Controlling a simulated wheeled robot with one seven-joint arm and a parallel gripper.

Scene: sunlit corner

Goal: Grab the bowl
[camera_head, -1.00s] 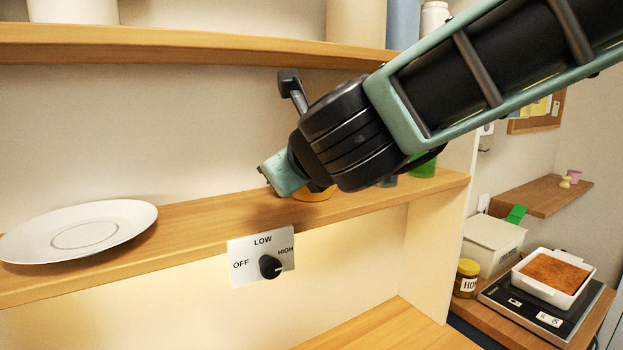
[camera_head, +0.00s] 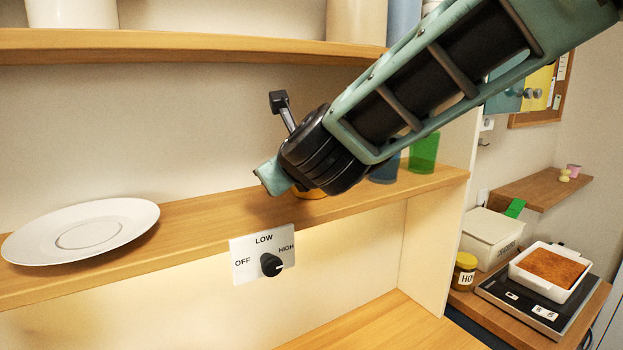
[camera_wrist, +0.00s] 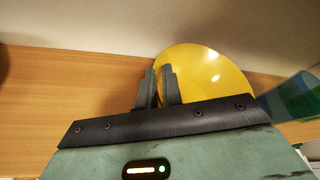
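The yellow bowl (camera_wrist: 207,68) is round and shiny and shows in the wrist view just behind and right of my fingers. Only a sliver of the bowl (camera_head: 312,194) shows in the head view, low under my wrist at the wooden shelf. My gripper (camera_wrist: 161,72) has its two dark fingers close together at the bowl's left edge, one on either side of the rim, with a narrow gap between them. It looks shut on the rim. My gripper housing hides the near part of the bowl. I cannot tell whether the bowl touches the shelf.
The shelf (camera_head: 215,220) holds a white plate (camera_head: 80,232) at left, and a blue cup (camera_head: 384,168) and green cup (camera_head: 424,153) right of the bowl. An upper shelf (camera_head: 200,45) runs above. A knob panel (camera_head: 264,255) is on the front below.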

